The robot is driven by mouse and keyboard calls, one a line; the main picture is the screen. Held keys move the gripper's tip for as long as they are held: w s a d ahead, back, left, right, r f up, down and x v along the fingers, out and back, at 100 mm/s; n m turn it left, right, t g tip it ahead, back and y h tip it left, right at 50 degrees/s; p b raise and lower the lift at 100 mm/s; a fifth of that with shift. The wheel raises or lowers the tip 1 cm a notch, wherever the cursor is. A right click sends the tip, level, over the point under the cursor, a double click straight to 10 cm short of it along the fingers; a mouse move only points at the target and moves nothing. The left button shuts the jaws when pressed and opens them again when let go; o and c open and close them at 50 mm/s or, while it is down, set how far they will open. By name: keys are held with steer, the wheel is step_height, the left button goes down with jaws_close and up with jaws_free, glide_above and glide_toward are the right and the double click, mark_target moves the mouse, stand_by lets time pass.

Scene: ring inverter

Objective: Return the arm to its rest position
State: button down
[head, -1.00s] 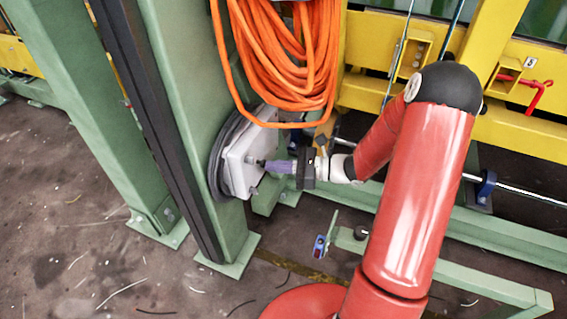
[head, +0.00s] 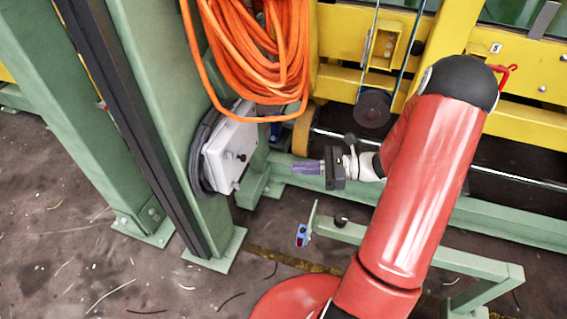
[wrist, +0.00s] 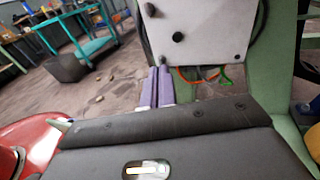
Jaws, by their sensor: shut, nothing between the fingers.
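My gripper (head: 300,167) is at the centre of the head view, at the end of my red arm. Its purple fingers point left, toward the white box on the green post, with a clear gap between them and the box. In the wrist view the two purple fingers (wrist: 155,87) lie side by side, closed together, with nothing held. The white box (head: 230,148) carries dark knobs on its face, and it shows at the top of the wrist view (wrist: 195,30).
A coil of orange cable (head: 255,50) hangs above the box. A green post (head: 165,120) stands left, yellow beams (head: 350,40) behind. A low green rail (head: 420,250) runs beneath my arm. In the wrist view, a teal cart (wrist: 85,35) and a dark bin (wrist: 57,68) stand far off.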

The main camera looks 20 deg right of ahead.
steer(key=shift+s+d, duration=0.25)
steer(key=shift+d, duration=0.05)
steer(key=s+a+r+n+g+h, duration=0.75)
steer(key=s+n+h, duration=0.2)
steer(key=n, duration=0.35)
steer(key=s+d+r+n+t+h, duration=0.1)
steer(key=s+r+n+t+h, duration=0.5)
steer(key=r+n, duration=0.3)
steer(key=shift+s+d+r+t+h, duration=0.15)
steer(key=shift+s+t+h, duration=0.2)
steer(key=shift+t, duration=0.3)
